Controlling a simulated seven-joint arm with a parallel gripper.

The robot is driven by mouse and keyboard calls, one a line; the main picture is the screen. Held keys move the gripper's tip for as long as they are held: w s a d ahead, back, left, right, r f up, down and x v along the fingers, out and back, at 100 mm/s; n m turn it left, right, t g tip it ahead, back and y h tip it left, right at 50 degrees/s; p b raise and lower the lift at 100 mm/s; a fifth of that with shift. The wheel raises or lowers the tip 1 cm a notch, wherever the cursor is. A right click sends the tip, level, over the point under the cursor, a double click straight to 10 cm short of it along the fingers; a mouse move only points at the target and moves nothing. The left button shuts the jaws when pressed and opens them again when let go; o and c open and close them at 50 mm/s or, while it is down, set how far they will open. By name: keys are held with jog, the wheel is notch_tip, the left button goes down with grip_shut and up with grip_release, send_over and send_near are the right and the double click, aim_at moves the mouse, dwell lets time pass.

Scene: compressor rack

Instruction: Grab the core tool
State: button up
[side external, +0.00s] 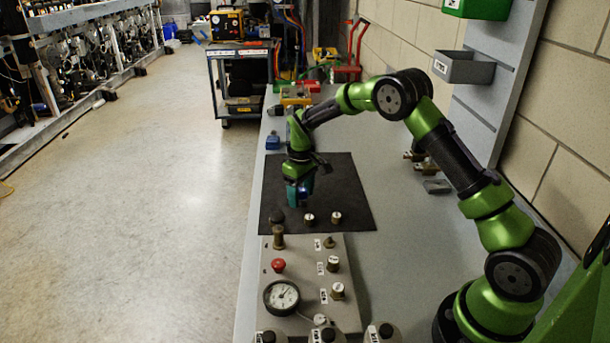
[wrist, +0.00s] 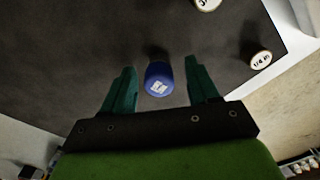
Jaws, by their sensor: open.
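A small blue cylinder with a white label, which looks like the core tool (wrist: 159,80), shows end-on in the wrist view over the black mat. My gripper (wrist: 160,68) is open, with one teal finger on each side of it and a visible gap to both. In the side view my gripper (side external: 300,194) points down over the black mat (side external: 345,190). A bit of blue shows between the fingers there, and most of the tool is hidden. I cannot tell how far the fingertips are above the mat.
A grey panel (side external: 305,265) with a gauge (side external: 282,297), red button (side external: 278,265) and brass parts stands nearer. The right part of the mat is clear.

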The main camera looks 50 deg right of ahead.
grip_shut()
jog(key=shift+r, duration=0.15)
